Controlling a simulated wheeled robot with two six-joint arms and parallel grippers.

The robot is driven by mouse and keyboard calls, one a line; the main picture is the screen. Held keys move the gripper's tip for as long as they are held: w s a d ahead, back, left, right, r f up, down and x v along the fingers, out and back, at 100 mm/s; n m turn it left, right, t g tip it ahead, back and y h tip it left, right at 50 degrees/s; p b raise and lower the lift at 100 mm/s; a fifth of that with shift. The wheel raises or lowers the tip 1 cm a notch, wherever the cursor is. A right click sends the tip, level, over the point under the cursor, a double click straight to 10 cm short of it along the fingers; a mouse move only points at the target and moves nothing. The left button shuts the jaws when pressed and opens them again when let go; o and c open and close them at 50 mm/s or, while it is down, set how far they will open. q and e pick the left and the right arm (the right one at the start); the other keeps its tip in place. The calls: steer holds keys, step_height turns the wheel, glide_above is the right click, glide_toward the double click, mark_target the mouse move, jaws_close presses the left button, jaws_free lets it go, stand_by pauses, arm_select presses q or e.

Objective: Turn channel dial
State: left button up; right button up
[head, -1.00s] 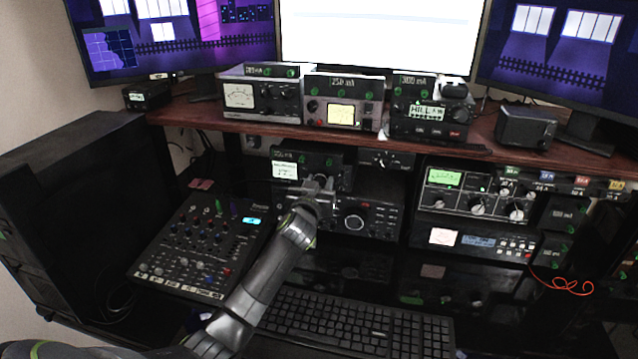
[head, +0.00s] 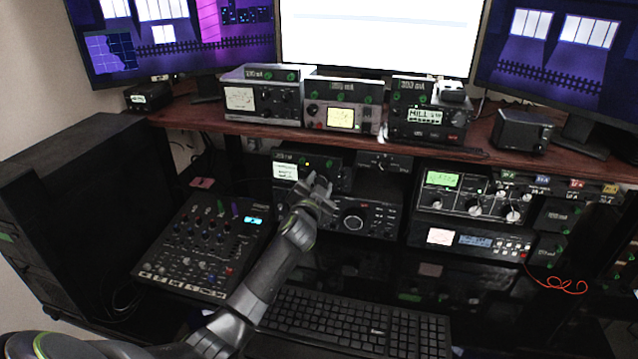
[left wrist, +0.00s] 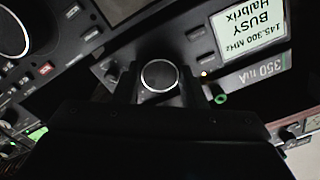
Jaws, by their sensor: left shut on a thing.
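The small black radio (head: 285,170) sits on the shelf under the wooden desk top, with a lit white display. In the left wrist view the display (left wrist: 248,35) appears upside down and reads 145.300 MHz, BUSY. A round dark dial (left wrist: 160,76) with a bright rim stands on the radio's front, beside the display. My left gripper (head: 322,186) is at the radio's right part and is shut on this dial. In the left wrist view its fingers lie on both sides of the dial. In the head view the gripper hides the dial. My right gripper is not in view.
A larger radio (head: 370,217) with a big knob lies just below the gripper. A mixer (head: 195,250) stands to the left and a keyboard (head: 350,322) in front. More radio units (head: 475,200) fill the right. The wooden shelf (head: 205,115) overhangs above.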

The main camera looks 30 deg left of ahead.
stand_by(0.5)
arm_select(q)
steer(key=o, duration=1)
steer(key=v, duration=1.7)
steer(key=shift+s, duration=0.25)
